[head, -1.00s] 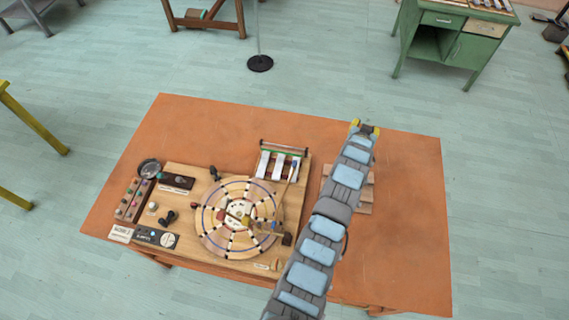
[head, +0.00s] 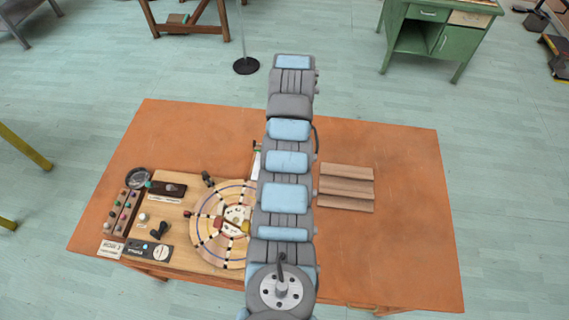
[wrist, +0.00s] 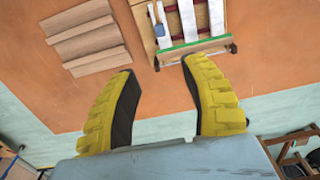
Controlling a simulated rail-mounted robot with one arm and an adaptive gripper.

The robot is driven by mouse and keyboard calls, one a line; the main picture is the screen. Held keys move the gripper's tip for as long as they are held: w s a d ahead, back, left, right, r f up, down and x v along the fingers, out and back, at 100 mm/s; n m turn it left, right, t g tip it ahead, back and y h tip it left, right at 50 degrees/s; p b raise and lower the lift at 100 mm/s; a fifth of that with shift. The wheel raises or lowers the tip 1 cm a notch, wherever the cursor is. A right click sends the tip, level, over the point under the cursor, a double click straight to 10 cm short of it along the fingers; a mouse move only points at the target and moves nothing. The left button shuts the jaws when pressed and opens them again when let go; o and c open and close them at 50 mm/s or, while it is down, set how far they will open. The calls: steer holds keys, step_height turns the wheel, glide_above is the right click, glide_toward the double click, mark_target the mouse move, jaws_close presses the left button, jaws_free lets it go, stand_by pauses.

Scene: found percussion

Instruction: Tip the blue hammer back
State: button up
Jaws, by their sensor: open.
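In the wrist view, a small blue block on a thin stem (wrist: 160,30) lies by the leftmost white bar at the top; it looks like the blue hammer. White bars (wrist: 188,18) stand beside it, with a green strip (wrist: 192,47) across their near end. My gripper (wrist: 160,68) is open, its yellow fingers spread and nothing between them. The blue block is beyond the fingertips in the picture, apart from them. In the head view my arm covers the bars and the hammer, and my gripper is hidden there.
A wooden board with a round dial (head: 212,232) lies left of my arm on the orange table (head: 400,230). Three wooden slats (head: 346,187) lie to the right; they also show in the wrist view (wrist: 85,40). The table's right side is clear.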

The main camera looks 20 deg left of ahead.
step_height(320, 180, down, 17)
steer(key=b, duration=0.2)
steer(key=shift+s+f+b, duration=0.1)
steer(key=shift+b, duration=0.2)
stand_by(0.6)
steer(key=shift+c, duration=0.2)
jaws_close()
